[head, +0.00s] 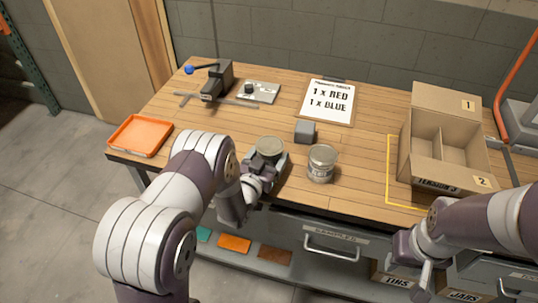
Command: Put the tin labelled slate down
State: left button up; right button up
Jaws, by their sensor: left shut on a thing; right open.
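My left gripper (262,172) is shut on a tin (270,147) near the front edge of the table. The tin's round lid shows, but its label is hidden by the gripper, and I cannot tell whether its base touches the table. A second tin (322,163) stands upright to its right with a pale label too small to read. My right gripper (422,275) is open and empty, low in front of the table at the right, below the cardboard box.
A cardboard box (425,173) with two compartments stands at the right inside a yellow outline. A dark grey block (305,132), a clipboard (327,103) and an orange tray (140,136) are on the wooden table (215,122). Bare wood lies between the second tin and the box.

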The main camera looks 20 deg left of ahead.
pick_arm(q)
jog(key=shift+s, duration=0.1)
jog(key=shift+f, duration=0.15)
jog(key=o, duration=1.1)
